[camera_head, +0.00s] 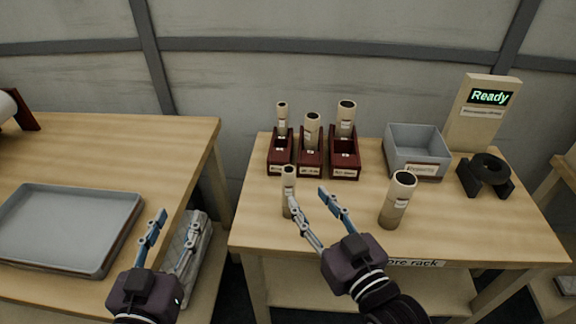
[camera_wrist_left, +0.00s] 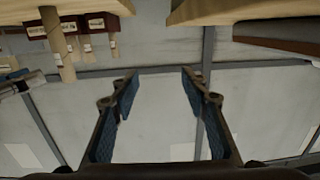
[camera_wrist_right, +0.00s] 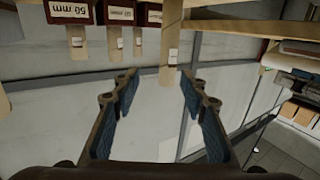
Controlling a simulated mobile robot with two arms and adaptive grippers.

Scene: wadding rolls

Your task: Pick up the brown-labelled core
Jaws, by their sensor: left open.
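Two tan cores stand upright and loose on the right table: a thin one (camera_head: 288,190) at its front left and a thicker one (camera_head: 397,203) further right. Three more cores (camera_head: 282,117) (camera_head: 312,130) (camera_head: 346,119) stand in dark red holders. Every label I can make out looks pale, so I cannot tell which core is brown-labelled. My right gripper (camera_head: 308,198) is open beside the thin core. In the right wrist view that core (camera_wrist_right: 171,58) appears between the open fingertips, not gripped. My left gripper (camera_head: 178,217) is open and empty, near the gap between the tables.
Red holders (camera_head: 344,172) line the back of the right table. Right of them are a grey bin (camera_head: 416,150), a black cradle (camera_head: 486,178) and a panel (camera_head: 488,98) reading "Ready". A grey tray (camera_head: 70,268) lies on the left table.

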